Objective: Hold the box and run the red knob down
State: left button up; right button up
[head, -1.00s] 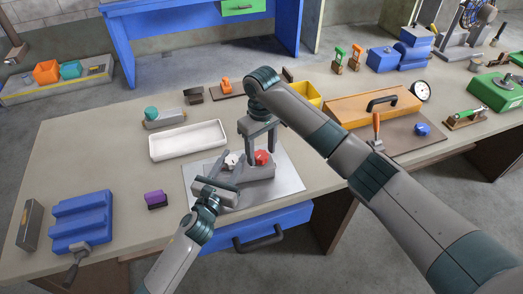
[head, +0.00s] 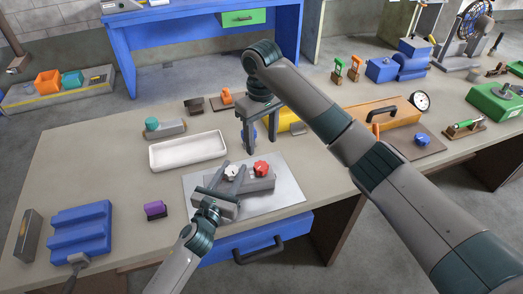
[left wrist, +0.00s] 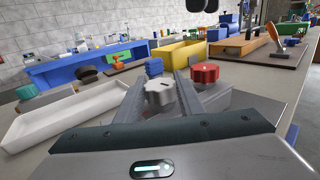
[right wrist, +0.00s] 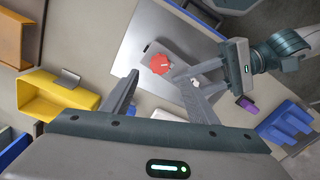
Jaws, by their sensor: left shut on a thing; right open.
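The grey box (head: 262,185) lies on a silver plate (head: 292,192) near the table's front edge. It carries a white knob (head: 231,171) and a red knob (head: 262,168). My right gripper (head: 258,144) is open and empty, behind the box and apart from the red knob. In the right wrist view the red knob (right wrist: 159,63) is beyond the fingertips.
A white tray (head: 188,163) lies behind and left of the plate. A yellow bin (right wrist: 45,98) stands behind the plate, partly hidden by my right arm in the head view. A purple block (head: 155,209) and blue stepped block (head: 80,232) are at the left.

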jog(key=shift+r, duration=1.3)
jog(key=shift+r, duration=3.05)
jog(key=w+d+r, duration=0.1)
jog(key=w+d, duration=0.1)
jog(key=d, duration=0.7)
jog(key=shift+d+r, duration=0.4)
pick_arm(q)
jog(key=o, duration=1.3)
jog(key=shift+s, duration=0.1)
jog(key=v, duration=1.1)
jog(key=shift+s+a, duration=0.15)
jog(key=shift+s, duration=0.25)
